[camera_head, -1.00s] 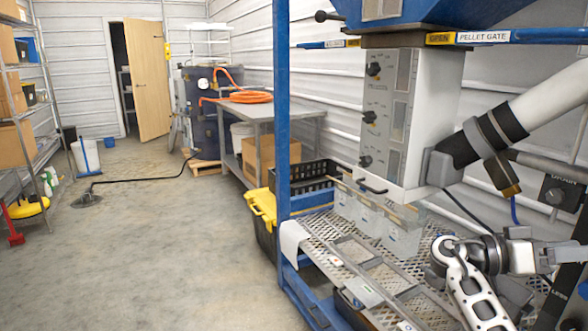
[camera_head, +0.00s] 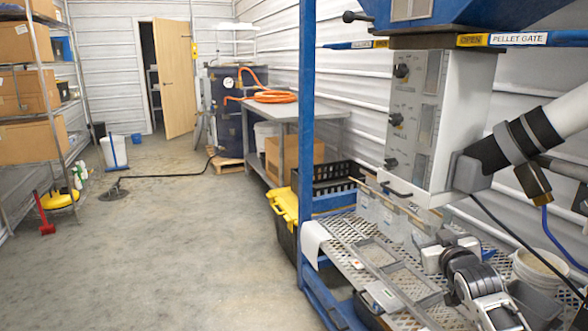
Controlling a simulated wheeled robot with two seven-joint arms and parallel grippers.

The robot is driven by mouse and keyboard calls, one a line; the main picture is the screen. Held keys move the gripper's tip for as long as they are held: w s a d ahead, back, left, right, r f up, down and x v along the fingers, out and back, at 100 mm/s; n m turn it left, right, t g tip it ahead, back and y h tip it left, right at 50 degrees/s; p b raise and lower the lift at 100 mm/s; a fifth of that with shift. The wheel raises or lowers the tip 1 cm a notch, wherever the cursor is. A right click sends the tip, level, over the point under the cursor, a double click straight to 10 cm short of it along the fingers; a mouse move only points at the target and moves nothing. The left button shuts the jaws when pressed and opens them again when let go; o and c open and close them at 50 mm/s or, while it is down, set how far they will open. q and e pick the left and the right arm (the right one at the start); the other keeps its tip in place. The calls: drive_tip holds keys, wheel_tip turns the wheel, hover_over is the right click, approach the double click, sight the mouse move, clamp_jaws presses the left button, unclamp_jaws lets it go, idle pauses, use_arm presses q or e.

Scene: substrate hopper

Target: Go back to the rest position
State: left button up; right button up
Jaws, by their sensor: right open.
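My right gripper (camera_head: 448,249) is at the lower right, above the mesh shelf (camera_head: 345,232) and just below the hopper's grey-and-white box (camera_head: 420,120). It is open, and nothing shows between its fingers. My right arm comes in from the bottom edge. My left gripper is not in view. The pellet gate (camera_head: 518,39) with its OPEN label is at the top right.
Clear plastic containers (camera_head: 385,215) stand under the box, close to my right gripper. A white bucket (camera_head: 540,272) stands to its right. A blue post (camera_head: 306,110) rises at the shelf's left. The floor at left (camera_head: 180,250) is mostly clear.

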drive_tip(key=s+a+f+n+g+y, duration=0.1)
drive_tip(key=s+a+f, duration=0.4)
drive_tip(key=s+f, duration=0.3)
drive_tip(key=s+a+f+g+y, duration=0.2)
drive_tip(key=s+a+f, duration=0.4)
drive_tip(key=s+f, duration=0.1)
drive_tip(key=s+a+f+g+y, duration=0.1)
drive_tip(key=s+a, duration=0.3)
drive_tip(key=s, duration=0.6)
drive_tip(key=s+a+f+m+g+y, duration=0.1)
drive_tip(key=s+a+f, duration=0.2)
drive_tip(key=s, duration=0.8)
drive_tip(key=shift+s+a+f, duration=0.15)
drive_tip(key=shift+s+a, duration=0.05)
drive_tip(key=shift+a, duration=0.4)
